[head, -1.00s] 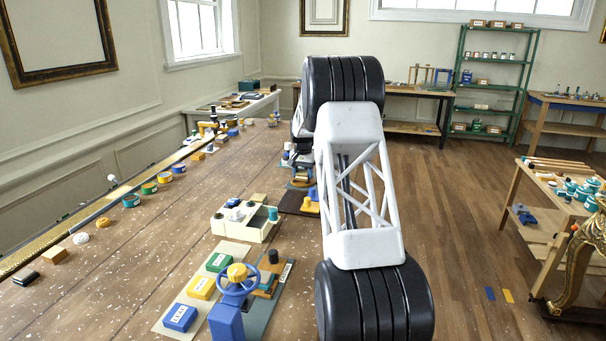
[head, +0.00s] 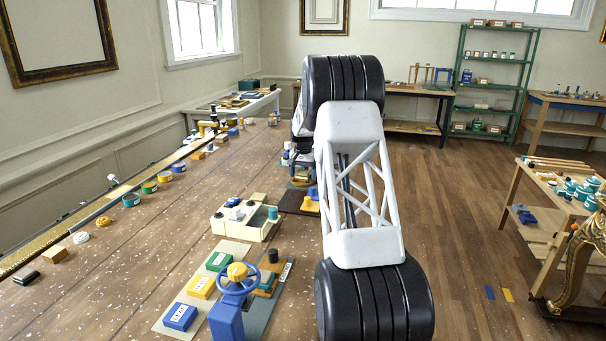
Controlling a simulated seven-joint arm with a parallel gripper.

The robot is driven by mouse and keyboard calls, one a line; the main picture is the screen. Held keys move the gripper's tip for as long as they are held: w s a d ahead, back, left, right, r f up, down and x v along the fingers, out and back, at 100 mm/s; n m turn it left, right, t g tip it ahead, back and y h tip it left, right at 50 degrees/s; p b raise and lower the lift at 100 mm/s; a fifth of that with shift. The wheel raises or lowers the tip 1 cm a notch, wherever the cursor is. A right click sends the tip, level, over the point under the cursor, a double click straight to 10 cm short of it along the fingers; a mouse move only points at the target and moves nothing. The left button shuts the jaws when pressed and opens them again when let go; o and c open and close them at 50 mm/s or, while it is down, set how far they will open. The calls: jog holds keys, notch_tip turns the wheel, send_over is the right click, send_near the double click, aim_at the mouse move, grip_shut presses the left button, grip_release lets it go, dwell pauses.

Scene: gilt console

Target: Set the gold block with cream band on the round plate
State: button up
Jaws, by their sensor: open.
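My arm stands across the middle of the head view, and my gripper is not visible; the arm's links hide the area behind them. A plain gold-tan block (head: 55,255) lies at the left front of the long brown table (head: 130,265). Another small gold block (head: 198,155) lies farther back near the wall side, and a third (head: 258,198) is by the cream tray. I cannot make out a cream band on any of them. I cannot pick out a round plate.
The cream tray (head: 243,222) holds small pieces. Labelled blue (head: 180,316), yellow (head: 201,286) and green (head: 219,261) boxes stand in front, beside a blue handwheel (head: 237,280). Several round tins line the wall side. The table's left middle is mostly clear.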

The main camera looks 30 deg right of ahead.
jog(key=shift+r, duration=0.15)
jog(key=shift+r, duration=3.75)
jog(key=shift+s+a+r, duration=0.3)
jog(key=shift+a+r, duration=0.15)
jog(key=shift+a, duration=0.05)
jog(key=s+a+r+n, duration=0.1)
jog(key=s+a+r, duration=0.4)
jog(key=s+a, duration=0.4)
jog(key=s+a+r+n+t, duration=0.1)
jog(key=s+a+r+n, duration=0.1)
jog(key=s+a+r, duration=0.55)
jog(key=s+a+r+n, duration=0.1)
jog(key=s+a+r, duration=0.1)
jog(key=s+a, duration=0.85)
jog(key=s+a+f+n, duration=0.1)
jog(key=s+a+f, duration=0.2)
jog(key=s, duration=0.9)
jog(key=s+a+f+n+t, duration=0.1)
jog(key=s+a, duration=0.5)
jog(key=s, duration=0.7)
jog(key=s+a+f+n, duration=0.2)
jog(key=s+a+f, duration=0.2)
jog(key=s, duration=0.8)
jog(key=shift+s+a+f+n+t, duration=0.2)
jog(key=shift+a+f+n+t, duration=0.15)
jog(key=shift+f, duration=0.35)
